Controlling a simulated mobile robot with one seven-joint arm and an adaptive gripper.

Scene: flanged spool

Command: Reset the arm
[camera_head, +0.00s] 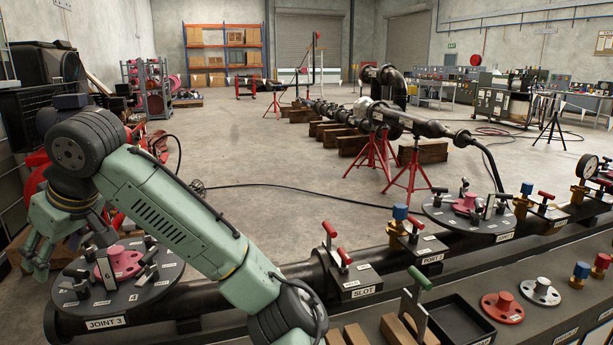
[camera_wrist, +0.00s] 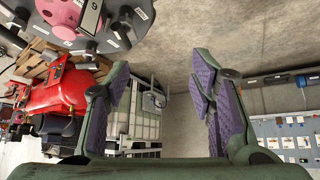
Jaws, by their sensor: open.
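My arm reaches across the left of the head view, elbow high and bent. My gripper (camera_head: 36,262) hangs at the far left, pointing down, beside the round plate (camera_head: 160,290) marked JOINT 3 with a pink flanged piece (camera_head: 120,263) on it. In the wrist view my gripper (camera_wrist: 161,78) is open, its purple-padded fingers wide apart with nothing between them. The pink piece (camera_wrist: 72,14) shows at the top left of that view, apart from the fingers.
A dark pipe line runs along the bench, with red-handled valves (camera_head: 330,230), a SLOT block (camera_head: 360,278) and a second round plate (camera_head: 440,212). A black tray (camera_head: 488,334), red flange (camera_head: 502,308) and white flange (camera_head: 540,291) are at front right. Open floor lies behind.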

